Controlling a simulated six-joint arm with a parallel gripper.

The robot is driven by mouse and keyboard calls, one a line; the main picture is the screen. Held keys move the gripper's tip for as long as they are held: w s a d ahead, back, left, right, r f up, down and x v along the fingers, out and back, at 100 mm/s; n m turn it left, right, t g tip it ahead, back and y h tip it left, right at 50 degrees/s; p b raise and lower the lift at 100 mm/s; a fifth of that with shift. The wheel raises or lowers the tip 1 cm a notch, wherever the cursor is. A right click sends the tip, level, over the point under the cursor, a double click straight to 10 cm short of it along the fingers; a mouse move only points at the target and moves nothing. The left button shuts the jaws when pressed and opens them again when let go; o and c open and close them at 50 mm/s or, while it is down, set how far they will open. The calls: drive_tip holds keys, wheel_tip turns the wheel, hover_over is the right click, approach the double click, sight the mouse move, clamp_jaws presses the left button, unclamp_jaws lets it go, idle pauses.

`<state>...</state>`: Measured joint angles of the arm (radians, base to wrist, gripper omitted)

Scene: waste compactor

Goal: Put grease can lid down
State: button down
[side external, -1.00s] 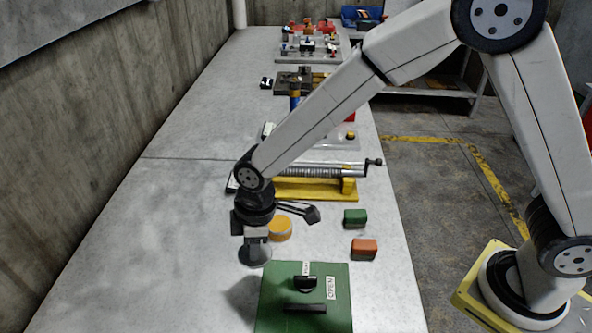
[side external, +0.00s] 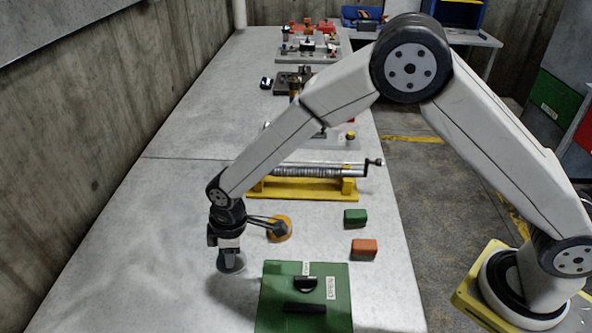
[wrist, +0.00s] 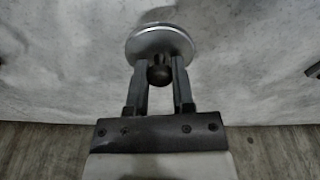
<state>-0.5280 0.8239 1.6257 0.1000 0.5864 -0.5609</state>
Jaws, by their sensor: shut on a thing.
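My gripper (side external: 229,246) is shut on the dark round knob (wrist: 159,74) of the grey metal lid (wrist: 160,38). In the side view the lid (side external: 231,263) hangs level or nearly so below the fingers, low over the left part of the table. I cannot tell whether its underside touches the table top. An orange round can (side external: 286,230) stands behind and to the right of the lid, apart from it. My wrist parts partly cover the can.
A green box with a black handle (side external: 304,309) stands in front, right of the lid. A green block (side external: 355,218) and an orange block (side external: 364,249) lie farther right. A yellow screw-press frame (side external: 300,187) is behind. The table (side external: 110,240) is bare to the left.

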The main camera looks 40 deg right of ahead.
sight(237, 259)
drive_tip(key=shift+w+a+f, duration=0.15)
drive_tip(key=shift+w+f, duration=0.1)
drive_tip(key=shift+f, duration=1.6)
drive_tip(key=shift+f, duration=0.15)
drive_tip(key=shift+c, duration=2.4)
unclamp_jaws()
wheel_tip(237, 259, up, 12)
drive_tip(key=d, duration=0.1)
drive_tip(key=shift+s+d, duration=0.15)
drive_tip(key=shift+s, duration=0.25)
